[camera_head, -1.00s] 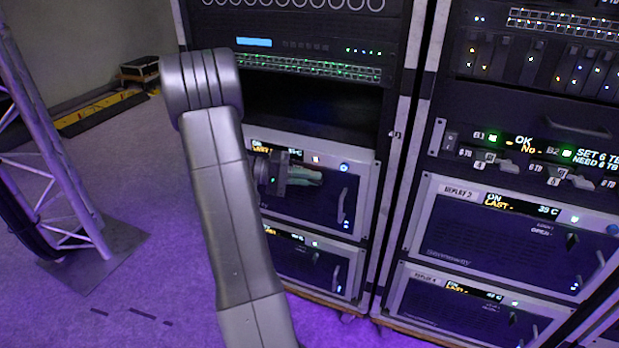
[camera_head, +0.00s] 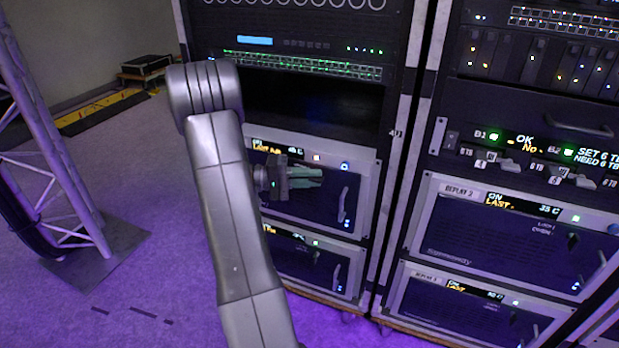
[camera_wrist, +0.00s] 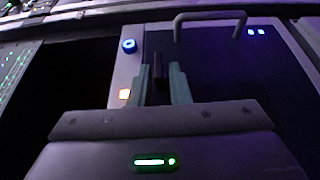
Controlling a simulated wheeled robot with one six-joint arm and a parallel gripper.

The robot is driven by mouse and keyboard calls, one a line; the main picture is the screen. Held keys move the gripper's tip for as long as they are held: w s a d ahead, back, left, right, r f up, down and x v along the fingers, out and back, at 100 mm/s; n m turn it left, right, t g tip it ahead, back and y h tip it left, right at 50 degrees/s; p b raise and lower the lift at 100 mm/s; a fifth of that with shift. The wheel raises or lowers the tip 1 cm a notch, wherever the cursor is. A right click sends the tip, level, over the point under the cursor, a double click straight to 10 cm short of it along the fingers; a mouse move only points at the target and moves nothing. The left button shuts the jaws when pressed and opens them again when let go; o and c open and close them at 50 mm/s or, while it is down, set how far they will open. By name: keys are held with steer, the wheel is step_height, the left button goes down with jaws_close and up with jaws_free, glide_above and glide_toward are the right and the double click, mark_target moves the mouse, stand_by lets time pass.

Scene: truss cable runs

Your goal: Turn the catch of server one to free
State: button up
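The upper server in the left rack (camera_head: 325,217) has a grey frame, a lit display at its top left and a handle on the right. The server's name cannot be read. My gripper (camera_head: 308,178) is in front of its face, fingers pointing right in the head view, hiding part of the panel. In the wrist view, the two pale green fingers of my gripper (camera_wrist: 160,68) stand apart, one on each side of a dark upright catch (camera_wrist: 158,70). Narrow gaps show beside the catch, so the fingers do not look clamped. The catch is hidden in the head view.
Another server (camera_head: 315,268) sits below. A second rack (camera_head: 500,240) stands to the right. A truss tower (camera_head: 60,170) stands on the left.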

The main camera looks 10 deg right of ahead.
steer(key=shift+o, duration=0.8)
steer(key=w+a+p, duration=0.2)
steer(key=a+p, duration=0.1)
steer(key=a, duration=1)
steer(key=shift+w+a, duration=0.25)
steer(key=shift+w, duration=0.1)
steer(key=shift+f, duration=0.1)
steer(key=s+d+b, duration=0.1)
steer(key=d, duration=0.3)
steer(key=s+d+b, duration=0.1)
steer(key=d, duration=0.4)
steer(key=d+b, duration=0.1)
steer(key=d, duration=0.3)
steer(key=shift+s+d, duration=0.3)
steer(key=shift+s, duration=0.1)
steer(key=shift+a, duration=0.1)
